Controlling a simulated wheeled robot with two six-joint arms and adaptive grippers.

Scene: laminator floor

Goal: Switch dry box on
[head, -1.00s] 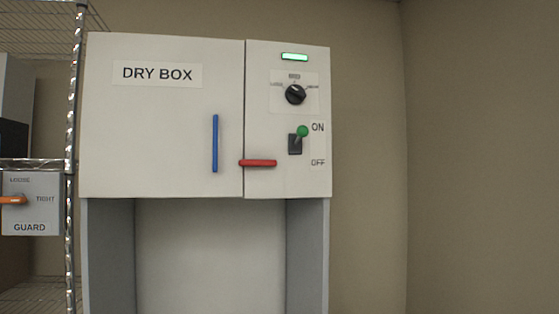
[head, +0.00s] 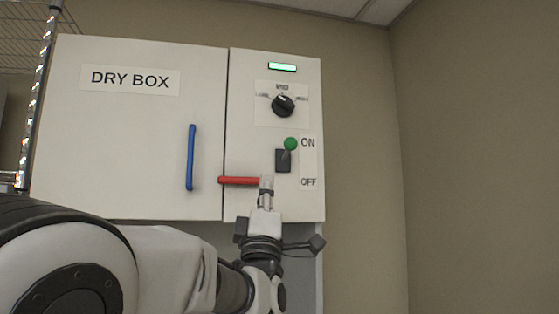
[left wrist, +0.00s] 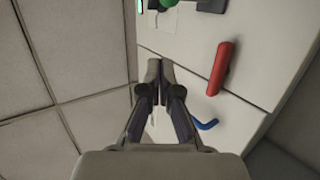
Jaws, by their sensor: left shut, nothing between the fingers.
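The dry box (head: 130,130) is a white cabinet with a label on its door. Its switch (head: 283,160) is a dark plate with a lever ending in a green knob (head: 291,144). The lever points up, beside the ON mark. The green knob also shows at the top edge of the left wrist view (left wrist: 168,3). My left gripper (head: 266,182) is shut and empty, below the switch, its tips overlapping the right end of the red handle in the head view. In the left wrist view its fingertips (left wrist: 160,72) are together and apart from that handle. My right gripper is out of view.
The red handle (head: 237,181) lies level under the switch; it also shows in the left wrist view (left wrist: 220,68). A blue handle (head: 190,157) stands upright on the door. A black dial (head: 283,105) and a lit green lamp (head: 283,67) are above. A wire rack is at left.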

